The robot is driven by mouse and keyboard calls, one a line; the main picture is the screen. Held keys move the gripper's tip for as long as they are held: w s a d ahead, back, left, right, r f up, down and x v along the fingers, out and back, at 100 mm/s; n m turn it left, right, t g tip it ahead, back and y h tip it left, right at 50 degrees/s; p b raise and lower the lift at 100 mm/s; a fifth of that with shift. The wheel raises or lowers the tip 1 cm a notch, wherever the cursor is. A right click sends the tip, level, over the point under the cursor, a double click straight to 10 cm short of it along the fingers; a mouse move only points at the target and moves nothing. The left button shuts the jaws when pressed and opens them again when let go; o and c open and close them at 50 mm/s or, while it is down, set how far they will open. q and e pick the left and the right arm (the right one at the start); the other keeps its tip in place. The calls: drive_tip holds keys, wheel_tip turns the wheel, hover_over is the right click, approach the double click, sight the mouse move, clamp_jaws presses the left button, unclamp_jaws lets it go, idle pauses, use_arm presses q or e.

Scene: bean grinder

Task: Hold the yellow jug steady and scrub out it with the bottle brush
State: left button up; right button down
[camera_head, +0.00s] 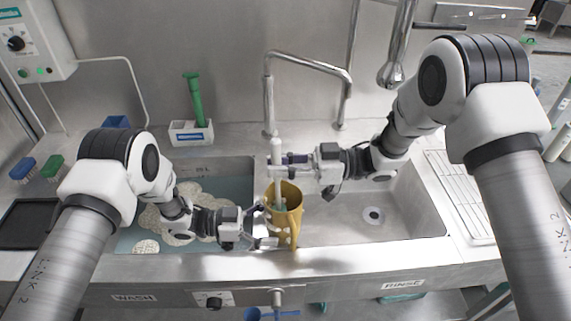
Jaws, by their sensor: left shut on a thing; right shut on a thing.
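The yellow jug (294,197) stands upright near the divider between the two sink basins. My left gripper (266,232) is low at the jug's left side and shut on it. The bottle brush (276,158) has a pale upright handle, and its lower end goes down into the jug's mouth. A greenish part of the brush shows inside the jug. My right gripper (284,161) is above the jug, coming in from the right, shut on the brush handle. The jug's inner bottom and the brush's tip are hidden.
The left basin (236,166) holds water and foam. The right basin (345,232) is empty, with a drain. A chrome faucet (310,60) arches behind. A green brush (193,98) stands in a white holder. A drying rack (458,190) is at right.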

wheel_tip(320, 180, up, 16)
drive_tip(key=s+d, duration=0.1)
drive_tip(key=shift+s, duration=0.15)
idle(4.5)
